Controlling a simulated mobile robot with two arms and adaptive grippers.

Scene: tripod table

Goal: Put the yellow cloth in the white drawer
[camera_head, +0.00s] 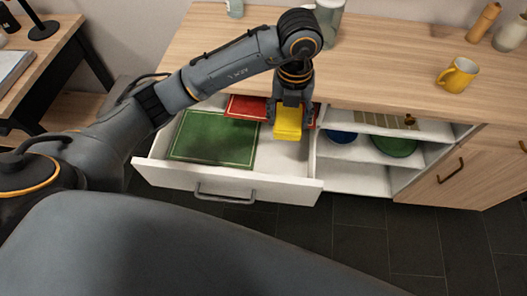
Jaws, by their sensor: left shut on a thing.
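The yellow cloth (288,124) is a small folded block hanging below my left gripper (291,103). My left gripper points down and is shut on the cloth's top. The white drawer (228,178) is pulled open from the wooden cabinet. The cloth is over the right part of the drawer; I cannot tell whether it touches the drawer floor. In the drawer lie a green cloth (213,138) at the left and a red cloth (246,106) at the back, partly hidden by my gripper. My right gripper is not in view.
The wooden countertop (390,62) runs above the drawer, with a yellow mug (457,75) and a glass jar (329,18). Open shelves to the right hold a blue bowl (342,136) and a green bowl (394,146). The drawer's front right floor is bare.

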